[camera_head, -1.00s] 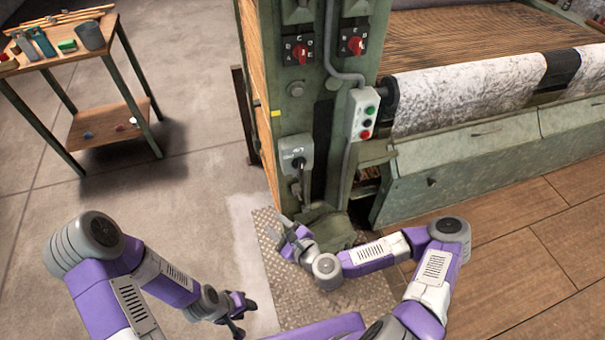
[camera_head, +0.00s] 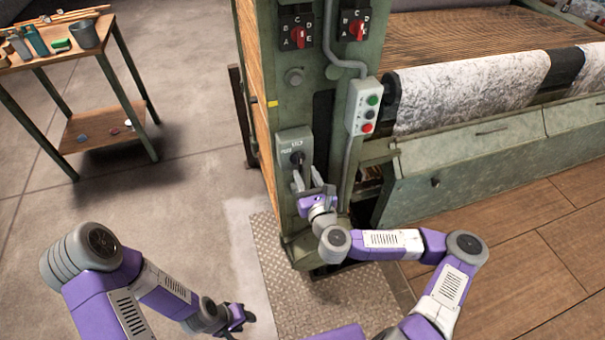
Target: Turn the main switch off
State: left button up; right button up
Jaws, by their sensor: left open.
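A grey box with a black knob (camera_head: 297,158) is on the green machine post; its lettering is too small to read surely. Higher up are two black rotary switches with red handles, a left one (camera_head: 299,37) and a right one (camera_head: 356,30), with letters around them. No readable label shows which is the main switch. My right gripper (camera_head: 307,179) is just below the black knob, fingers pointing up and apart, with nothing seen between them. Whether it touches the box cannot be told. My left gripper (camera_head: 238,318) is low, over the floor, empty and open.
A push-button box (camera_head: 365,107) with green, black and red buttons is right of the post, with a grey conduit beside it. A white patterned cloth roll (camera_head: 460,90) lies further right. A small table (camera_head: 50,62) with tools stands at the left.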

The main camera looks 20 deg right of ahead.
aim_at(301, 164)
jog(key=shift+w+a+r, duration=0.1)
jog(key=shift+w, duration=1.65)
grip_shut()
